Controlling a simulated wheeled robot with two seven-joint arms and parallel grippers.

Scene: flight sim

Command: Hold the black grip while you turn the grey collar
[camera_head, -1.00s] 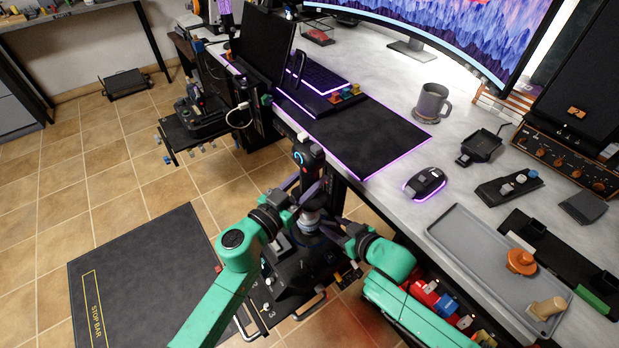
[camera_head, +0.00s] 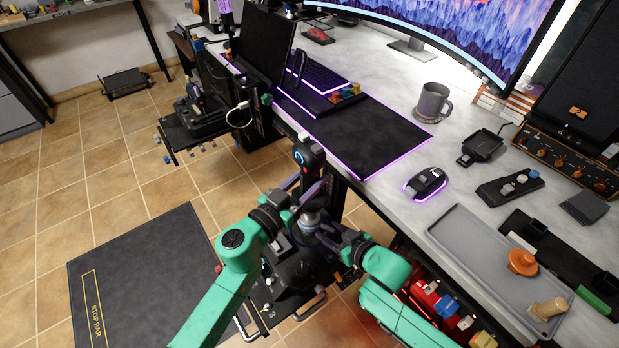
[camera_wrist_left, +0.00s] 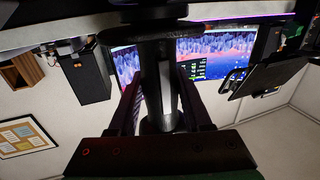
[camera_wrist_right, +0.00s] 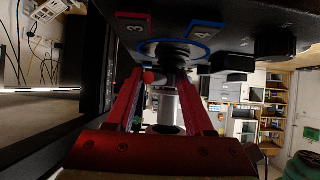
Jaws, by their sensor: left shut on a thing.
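The flight stick stands upright in front of the desk. Its black grip (camera_head: 309,158) has a small lit ring and a red button on top. My left gripper (camera_head: 300,190) is shut on the black grip; in the left wrist view the dark grip (camera_wrist_left: 158,85) stands between the fingers. The grey collar is low on the stick, partly hidden in the head view by my right gripper (camera_head: 318,222). In the right wrist view the collar (camera_wrist_right: 166,105) stands between my right fingers, with a narrow gap beside the left one. The right fingers look open around it.
The stick's base (camera_head: 292,270) has numbered marks and lies close below my right gripper. The desk edge runs just to the right. A mouse (camera_head: 425,183), a grey tray (camera_head: 470,250) and a mug (camera_head: 432,101) are on the desk. A black floor mat (camera_head: 145,275) lies left.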

